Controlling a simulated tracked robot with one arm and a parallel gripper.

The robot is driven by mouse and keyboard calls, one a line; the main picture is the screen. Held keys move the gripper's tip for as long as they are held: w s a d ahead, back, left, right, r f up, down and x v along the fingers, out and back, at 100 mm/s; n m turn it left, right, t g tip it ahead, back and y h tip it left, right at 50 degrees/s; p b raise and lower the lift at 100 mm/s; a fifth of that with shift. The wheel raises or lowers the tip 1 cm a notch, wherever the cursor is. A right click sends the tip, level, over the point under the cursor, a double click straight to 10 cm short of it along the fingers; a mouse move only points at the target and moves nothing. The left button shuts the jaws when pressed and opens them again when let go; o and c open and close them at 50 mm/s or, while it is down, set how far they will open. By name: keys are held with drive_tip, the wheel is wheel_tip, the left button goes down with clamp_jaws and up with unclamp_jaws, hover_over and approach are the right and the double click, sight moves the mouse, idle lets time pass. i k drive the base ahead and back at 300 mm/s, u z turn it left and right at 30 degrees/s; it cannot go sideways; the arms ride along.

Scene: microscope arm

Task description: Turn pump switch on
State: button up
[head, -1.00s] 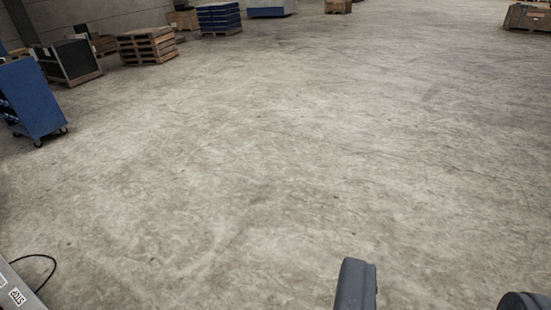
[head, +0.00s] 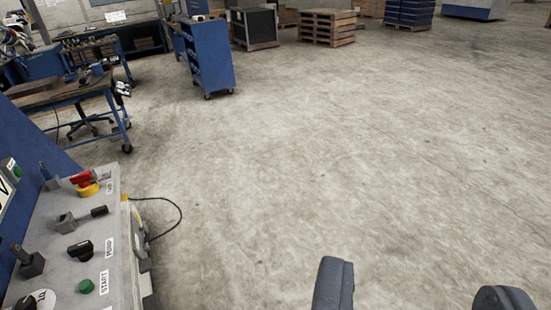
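A grey control panel (head: 62,225) stands at the lower left of the head view, partly cut off by the frame edge. A black rotary knob (head: 80,249) sits on it beside a small white label that seems to read PUMP. Its exact setting is hard to tell. My gripper (head: 418,291) is at the bottom right, with two dark fingers wide apart and nothing between them. It is well to the right of the panel and touches nothing visible.
The panel also carries a green button (head: 86,286) labelled START, a red handle on a yellow base (head: 85,182) and several levers. A black cable (head: 178,218) loops beside it. A workbench (head: 70,90) and blue cart (head: 208,58) stand behind. The concrete floor is clear at right.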

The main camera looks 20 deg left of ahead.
sight(84, 250)
drive_tip(key=u, duration=0.45)
drive_tip(key=i, duration=0.9)
drive_tip(key=u, duration=0.4)
drive_tip(key=k, duration=0.8)
drive_tip(key=u, duration=0.25)
drive_tip(key=i, duration=0.8)
drive_tip(key=z, duration=0.15)
